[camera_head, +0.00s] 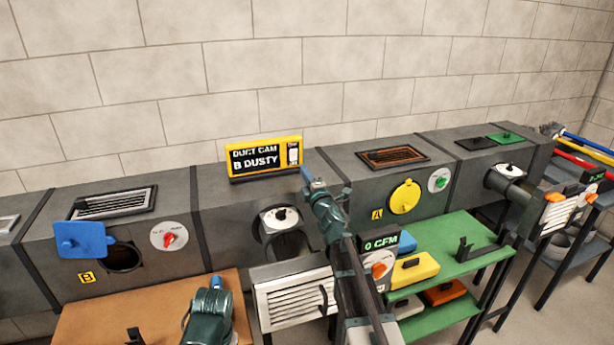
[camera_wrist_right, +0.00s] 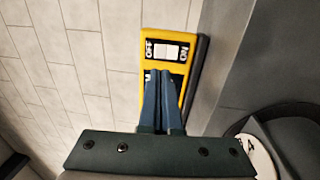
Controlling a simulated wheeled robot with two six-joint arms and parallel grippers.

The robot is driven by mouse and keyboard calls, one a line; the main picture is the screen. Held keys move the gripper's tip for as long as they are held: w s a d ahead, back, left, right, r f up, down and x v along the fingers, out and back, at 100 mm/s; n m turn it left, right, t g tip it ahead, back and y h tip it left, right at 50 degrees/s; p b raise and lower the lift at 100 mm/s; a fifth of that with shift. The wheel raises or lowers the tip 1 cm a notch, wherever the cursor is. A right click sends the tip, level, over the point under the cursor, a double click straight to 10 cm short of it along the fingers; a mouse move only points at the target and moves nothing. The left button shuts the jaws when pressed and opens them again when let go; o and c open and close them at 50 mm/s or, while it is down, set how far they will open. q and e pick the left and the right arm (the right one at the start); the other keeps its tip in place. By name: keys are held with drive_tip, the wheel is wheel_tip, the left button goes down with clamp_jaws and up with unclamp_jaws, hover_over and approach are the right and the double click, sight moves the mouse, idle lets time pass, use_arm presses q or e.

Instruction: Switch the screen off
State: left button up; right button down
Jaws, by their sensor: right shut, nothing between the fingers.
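The screen (camera_head: 256,158) is a yellow-framed panel on top of the grey duct, lit with "DUCT CAM B DUSTY". A white rocker switch (camera_head: 293,153) sits at its right end. In the right wrist view the switch (camera_wrist_right: 165,51) lies between the words OFF and ON. My right gripper (camera_head: 306,173) is shut and empty, just below and right of the panel; in the wrist view its blue fingertips (camera_wrist_right: 162,70) overlap the panel just below the switch. I cannot tell whether they touch it. My left gripper (camera_head: 216,283) is low, over the brown table; its opening is unclear.
The duct (camera_head: 225,208) runs along the wall, with a blue flap (camera_head: 82,240), a yellow disc (camera_head: 404,197) and dials. A white louvred box (camera_head: 292,300) stands in front.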

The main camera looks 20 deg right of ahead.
sight(293, 152)
drive_tip(key=w, duration=0.6)
drive_tip(key=w+r+p, duration=0.1)
drive_tip(key=w, duration=0.2)
drive_tip(key=shift+a, duration=0.15)
drive_tip(key=shift+w+r, duration=0.2)
drive_tip(key=shift+w, duration=0.05)
drive_tip(key=shift+s, duration=0.1)
drive_tip(key=shift+s, duration=0.6)
drive_tip(key=s+r+p, duration=0.1)
drive_tip(key=s+p, duration=0.1)
drive_tip(key=s, duration=1.1)
drive_tip(key=shift+d+r, duration=0.25)
drive_tip(key=shift+r, duration=0.05)
drive_tip(key=shift+w, duration=0.1)
